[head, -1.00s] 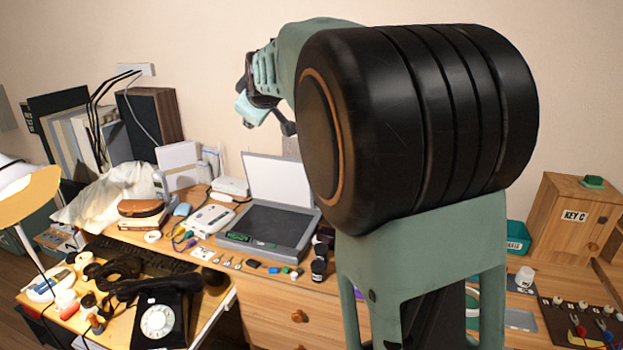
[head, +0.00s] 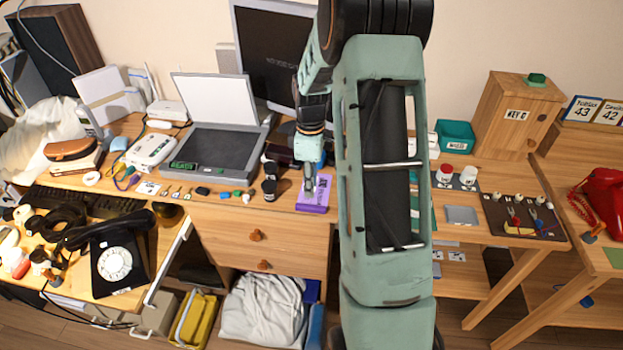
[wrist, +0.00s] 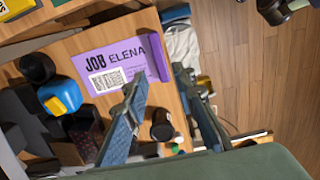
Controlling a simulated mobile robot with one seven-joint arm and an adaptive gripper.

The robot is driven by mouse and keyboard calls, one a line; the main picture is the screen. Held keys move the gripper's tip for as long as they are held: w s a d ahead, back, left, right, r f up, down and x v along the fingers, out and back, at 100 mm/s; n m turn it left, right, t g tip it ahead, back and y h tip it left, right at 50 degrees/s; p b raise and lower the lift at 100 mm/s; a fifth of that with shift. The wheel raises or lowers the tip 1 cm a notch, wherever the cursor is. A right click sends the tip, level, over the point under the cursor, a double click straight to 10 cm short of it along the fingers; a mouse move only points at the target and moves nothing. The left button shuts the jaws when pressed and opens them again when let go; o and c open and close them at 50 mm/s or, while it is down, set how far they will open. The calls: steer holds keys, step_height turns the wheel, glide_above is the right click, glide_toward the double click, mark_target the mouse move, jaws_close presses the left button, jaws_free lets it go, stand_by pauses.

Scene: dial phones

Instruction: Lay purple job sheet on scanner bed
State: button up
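The purple job sheet (head: 314,204) lies on the desk's front part, right of the scanner. In the wrist view the sheet (wrist: 112,52) shows the words JOB ELENA, a printed code and a raised flap at its right end. My gripper (head: 309,186) is above the sheet, pointing down. In the wrist view my gripper (wrist: 158,78) has its two fingers apart and nothing between them, with the flap just ahead of the gap. Contact cannot be told. The scanner (head: 247,163) stands to the left with its white lid up and its dark bed (head: 213,146) bare.
Small bottles and dark pots (head: 269,189) stand between scanner and sheet. Small items and keys line the scanner's front. A dark monitor (head: 271,45) stands behind. A black dial phone (head: 118,262) is at lower left, a red phone (head: 604,203) at far right.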

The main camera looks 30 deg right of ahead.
mark_target(311, 207)
step_height(311, 207, down, 9)
steer(key=b, duration=0.5)
steer(key=shift+r, duration=0.2)
jaws_close()
steer(key=shift+r, duration=0.15)
steer(key=shift+r+p, duration=1.55)
steer(key=shift+r, duration=0.85)
steer(key=shift+a, duration=0.1)
